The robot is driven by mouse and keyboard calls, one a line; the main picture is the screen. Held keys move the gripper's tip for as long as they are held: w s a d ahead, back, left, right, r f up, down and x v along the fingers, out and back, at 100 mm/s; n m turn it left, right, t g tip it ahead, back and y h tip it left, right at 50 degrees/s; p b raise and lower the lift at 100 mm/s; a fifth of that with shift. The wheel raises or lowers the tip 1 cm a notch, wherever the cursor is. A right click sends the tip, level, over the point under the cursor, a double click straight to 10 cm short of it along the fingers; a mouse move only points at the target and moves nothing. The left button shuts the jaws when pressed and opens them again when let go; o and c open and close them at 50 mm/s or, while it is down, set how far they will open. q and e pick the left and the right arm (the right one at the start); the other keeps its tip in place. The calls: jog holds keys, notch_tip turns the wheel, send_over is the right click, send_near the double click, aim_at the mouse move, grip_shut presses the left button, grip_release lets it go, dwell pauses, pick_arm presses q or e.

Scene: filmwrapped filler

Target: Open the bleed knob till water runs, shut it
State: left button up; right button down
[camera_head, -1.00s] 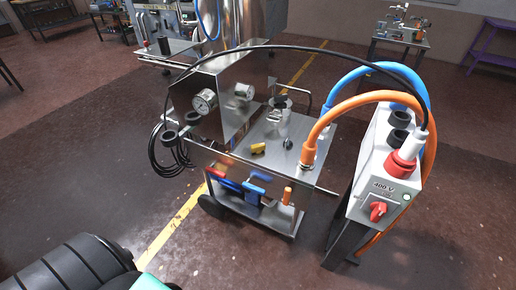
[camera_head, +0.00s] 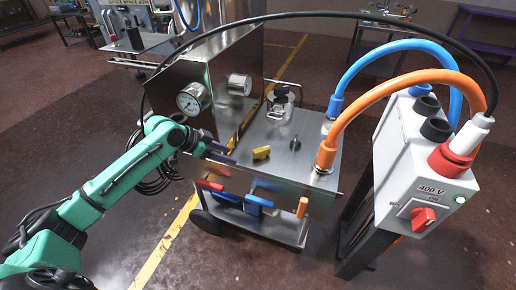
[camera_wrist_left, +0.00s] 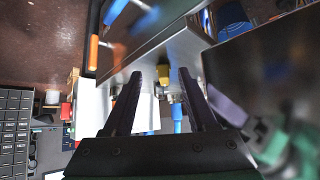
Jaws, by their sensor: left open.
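The steel cart (camera_head: 275,175) stands in the middle of the head view. A small dark knob (camera_head: 295,143) and a yellow lever handle (camera_head: 261,153) sit on its top; I cannot tell for certain which part is the bleed knob. My left gripper (camera_head: 233,151) is open and empty at the cart's left front, left of the yellow handle and apart from it. In the left wrist view the open fingers (camera_wrist_left: 160,75) show with blurred yellow and blue parts beyond them. No running water is visible. My right gripper is out of view.
A pressure gauge (camera_head: 193,98) is on the steel housing beside my left wrist. Orange (camera_head: 400,86) and blue (camera_head: 385,50) hoses arch right of the knob. A white 400 V box (camera_head: 425,160) stands at right. Blue handles (camera_head: 258,203) hang below the cart's front edge.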

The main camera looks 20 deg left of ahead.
pick_arm(q)
send_near(261, 149)
jog(key=x, duration=0.5)
jog(key=shift+w+d, duration=0.2)
jog(key=shift+w, duration=0.05)
jog(key=x, duration=0.5)
jog(key=shift+s+a+f, duration=0.1)
jog(key=c, duration=0.8)
grip_shut()
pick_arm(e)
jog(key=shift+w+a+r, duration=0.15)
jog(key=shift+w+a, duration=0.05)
